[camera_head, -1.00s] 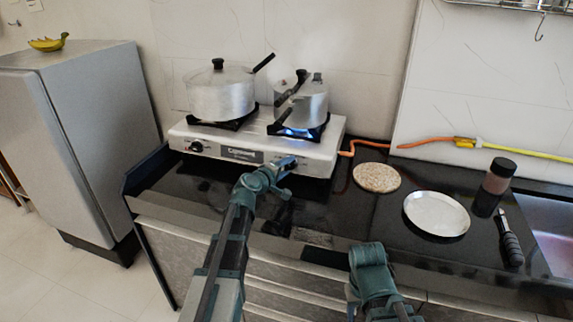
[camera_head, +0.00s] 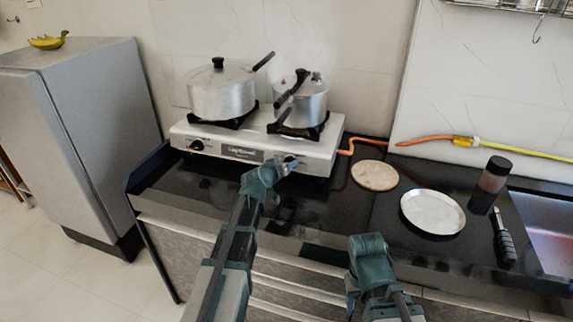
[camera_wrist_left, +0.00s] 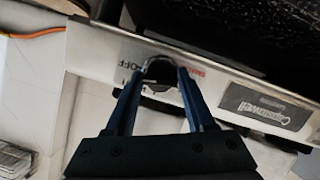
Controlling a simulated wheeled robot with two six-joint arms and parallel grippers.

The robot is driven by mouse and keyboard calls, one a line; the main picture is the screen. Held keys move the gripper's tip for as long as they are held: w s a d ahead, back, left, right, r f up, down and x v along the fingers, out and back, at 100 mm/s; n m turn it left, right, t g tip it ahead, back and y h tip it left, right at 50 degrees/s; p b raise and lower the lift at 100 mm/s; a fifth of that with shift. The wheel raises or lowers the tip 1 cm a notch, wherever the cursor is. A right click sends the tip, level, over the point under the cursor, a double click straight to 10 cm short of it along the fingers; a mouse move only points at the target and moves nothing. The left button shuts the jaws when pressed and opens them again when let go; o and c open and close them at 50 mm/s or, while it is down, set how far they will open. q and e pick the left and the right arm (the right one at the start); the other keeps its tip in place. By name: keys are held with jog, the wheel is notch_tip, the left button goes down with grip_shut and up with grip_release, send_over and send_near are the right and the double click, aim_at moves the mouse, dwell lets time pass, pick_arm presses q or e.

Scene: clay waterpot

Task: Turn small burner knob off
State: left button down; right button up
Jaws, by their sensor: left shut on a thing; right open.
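The small burner knob (camera_wrist_left: 160,70) is dark and round, on the stove's front panel between "OFF" and "SMALL" lettering. My left gripper (camera_wrist_left: 158,78) has one finger on each side of the knob and is shut on it. In the head view my left gripper (camera_head: 286,166) reaches the right end of the stove's front, largely covering the knob. The white stove (camera_head: 241,152) has another dark knob (camera_head: 197,145) at its left. No flame shows under the small pot (camera_head: 306,104). My right gripper (camera_head: 354,300) is open, low over the counter's front edge, its fingers barely visible.
A larger lidded pot (camera_head: 222,95) stands on the left burner. An orange hose (camera_head: 350,146) leaves the stove's right side. A round trivet (camera_head: 375,175), a plate (camera_head: 432,213), a jar (camera_head: 492,178) and a dark-handled tool (camera_head: 503,245) occupy the counter to the right.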

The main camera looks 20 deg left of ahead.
pick_arm(q)
jog(key=shift+m, duration=1)
jog(key=shift+y, duration=0.3)
jog(key=shift+c, duration=1.3)
grip_release()
jog(key=shift+s, duration=0.1)
jog(key=p+v, duration=0.6)
jog(key=v, duration=0.7)
jog(key=shift+s+r, duration=0.3)
jog(key=shift+s, duration=0.05)
